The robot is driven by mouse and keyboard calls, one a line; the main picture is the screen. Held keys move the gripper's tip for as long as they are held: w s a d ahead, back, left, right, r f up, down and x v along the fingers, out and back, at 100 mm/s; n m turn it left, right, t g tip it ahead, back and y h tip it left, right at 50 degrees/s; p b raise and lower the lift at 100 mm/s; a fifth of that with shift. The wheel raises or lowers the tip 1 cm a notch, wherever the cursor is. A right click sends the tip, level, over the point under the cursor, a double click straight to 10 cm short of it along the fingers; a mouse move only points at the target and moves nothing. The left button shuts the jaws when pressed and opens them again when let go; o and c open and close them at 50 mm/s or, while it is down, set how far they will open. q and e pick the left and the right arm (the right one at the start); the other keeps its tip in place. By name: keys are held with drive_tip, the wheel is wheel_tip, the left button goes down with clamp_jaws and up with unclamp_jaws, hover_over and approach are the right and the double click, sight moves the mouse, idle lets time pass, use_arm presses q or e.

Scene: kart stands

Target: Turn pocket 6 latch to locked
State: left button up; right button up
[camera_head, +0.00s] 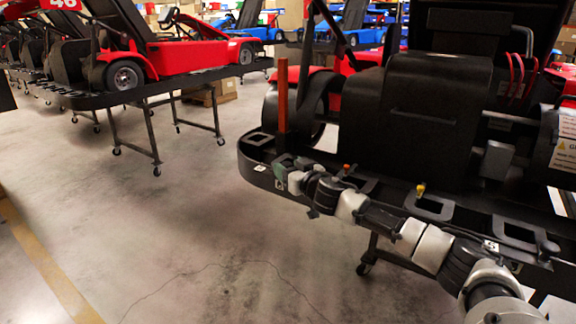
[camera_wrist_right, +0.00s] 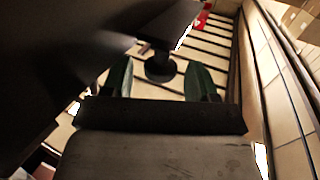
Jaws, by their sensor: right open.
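My right gripper (camera_head: 288,165) is at the left end of the black kart stand (camera_head: 240,165), beside its pockets. In the right wrist view, the green fingers of this gripper (camera_wrist_right: 160,80) stand apart. A dark round knob (camera_wrist_right: 160,68) with a flat dark bar above it shows between and just beyond the fingertips; it may be the pocket 6 latch. I cannot tell whether the fingers touch it, and its lock position is not clear. A small white label (camera_head: 260,168) is on the rim near the gripper, its number too small to read. My left gripper is not in view.
A red upright post (camera_head: 282,108) stands close behind my right gripper. A yellow knob (camera_head: 420,190) and a black knob (camera_head: 548,248) sit along the stand's front. A black kart seat (camera_head: 425,105) rises behind. The concrete floor (camera_head: 180,240) at left is clear.

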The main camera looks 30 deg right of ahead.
drive_tip(key=shift+w, duration=0.45)
drive_tip(key=c, duration=0.9)
